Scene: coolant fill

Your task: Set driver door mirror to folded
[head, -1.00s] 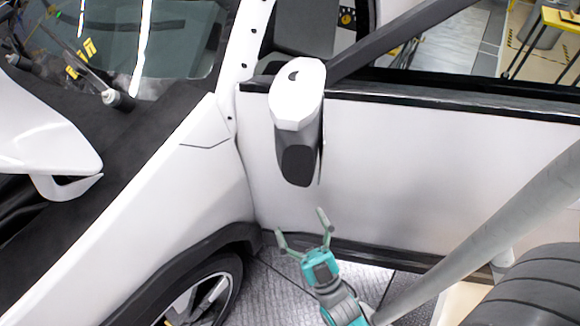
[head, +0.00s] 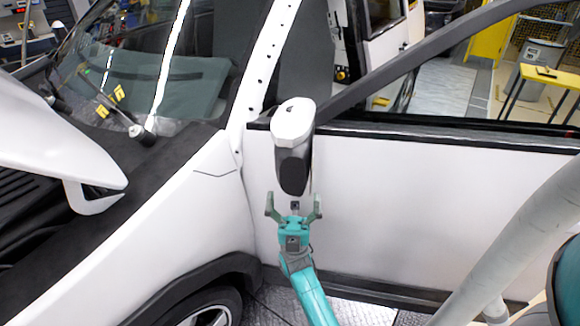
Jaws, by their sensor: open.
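The driver door mirror (head: 293,121) is in the middle of the head view, a white cap with a dark lower housing (head: 293,172). It stands out from the front upper corner of the white car door (head: 415,200). My teal and grey gripper (head: 293,207) is just below the mirror in the picture, pointing up at it. Its two fingers are spread apart with nothing between them. A gap shows between the fingertips and the housing in the picture; how far apart they are in depth I cannot tell.
The front fender (head: 185,215) and wheel (head: 210,308) are at lower left, with the raised white hood (head: 60,130) at far left. The door's window frame (head: 420,55) slants up to the right. A yellow table (head: 548,75) stands far back right.

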